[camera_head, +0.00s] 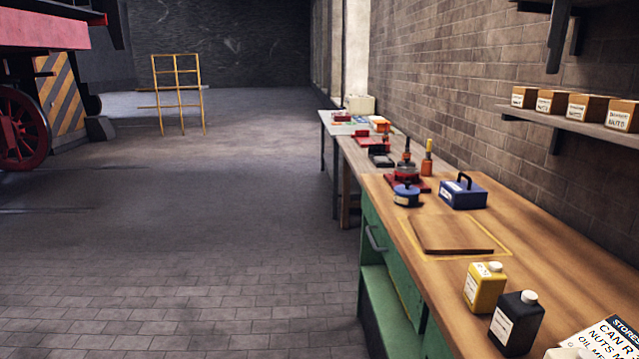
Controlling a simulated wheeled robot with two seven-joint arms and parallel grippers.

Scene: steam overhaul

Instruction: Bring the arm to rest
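Neither of my grippers and no part of my arms shows in the head view. The workbench (560,235) with a wooden top and green cabinet runs along the right side. On it stand a yellow bottle (484,289) and a black bottle (515,324), both with white caps and labels. A wooden board (452,235) lies inside a yellow outline. A blue box with a black handle (463,194) and a round blue tin (407,196) stand behind the board.
A wall shelf (590,128) at right holds several small labelled boxes. A printed sign (605,340) is at the bottom right corner. Farther benches (345,150) hold tools. A yellow rack (179,95) and a red wheel (20,130) stand far left. The paved floor (200,240) is clear.

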